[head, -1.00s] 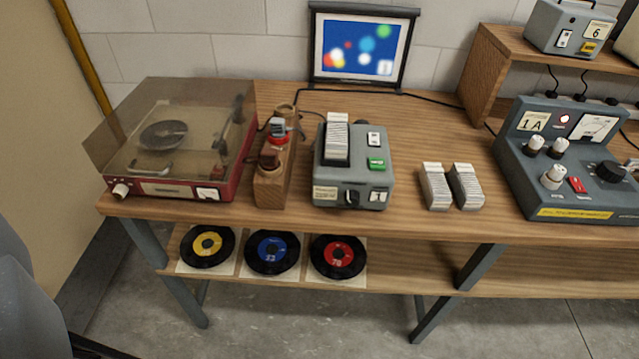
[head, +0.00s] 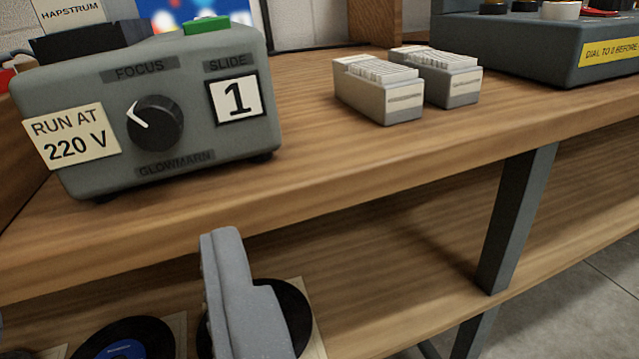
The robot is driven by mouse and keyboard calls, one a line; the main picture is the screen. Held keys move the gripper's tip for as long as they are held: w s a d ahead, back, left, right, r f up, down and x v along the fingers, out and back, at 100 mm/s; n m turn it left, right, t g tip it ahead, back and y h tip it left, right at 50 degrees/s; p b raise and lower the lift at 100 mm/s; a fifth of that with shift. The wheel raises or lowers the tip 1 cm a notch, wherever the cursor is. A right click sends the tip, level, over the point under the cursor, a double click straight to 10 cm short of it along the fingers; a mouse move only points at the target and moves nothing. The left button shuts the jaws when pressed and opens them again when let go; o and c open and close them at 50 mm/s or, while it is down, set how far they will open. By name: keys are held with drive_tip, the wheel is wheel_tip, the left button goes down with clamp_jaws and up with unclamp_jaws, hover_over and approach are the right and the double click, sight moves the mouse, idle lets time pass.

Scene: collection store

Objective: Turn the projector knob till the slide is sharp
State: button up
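The grey projector (head: 85,95) stands on the bench at the upper left of the view. Its black FOCUS knob (head: 155,124) is on the front face, with a white pointer line toward the upper left. A card beside the knob shows slide 1. Only the bottom of the projected slide (head: 185,12) is in view behind the projector, with soft-edged colour patches. My gripper (head: 222,238) is grey and shows at the bottom, below and right of the knob and apart from it. I see it from the side, so its opening is hidden.
A "RUN AT 220 V" label (head: 72,137) is left of the knob. Two slide boxes (head: 378,92) stand right of the projector. A grey control box (head: 540,48) is at the upper right. Records (head: 125,340) lie on the lower shelf. The bench edge (head: 330,190) runs between projector and gripper.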

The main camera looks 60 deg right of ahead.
sight(155, 136)
drive_tip(key=b+x, duration=0.1)
drive_tip(key=x, duration=0.3)
drive_tip(key=b+x, duration=0.1)
drive_tip(key=x, duration=0.4)
drive_tip(key=b+x, duration=0.1)
drive_tip(key=x, duration=0.3)
drive_tip(key=shift+d+f, duration=0.3)
drive_tip(key=shift+d, duration=0.25)
drive_tip(key=shift+w, duration=0.1)
drive_tip(key=c, duration=1)
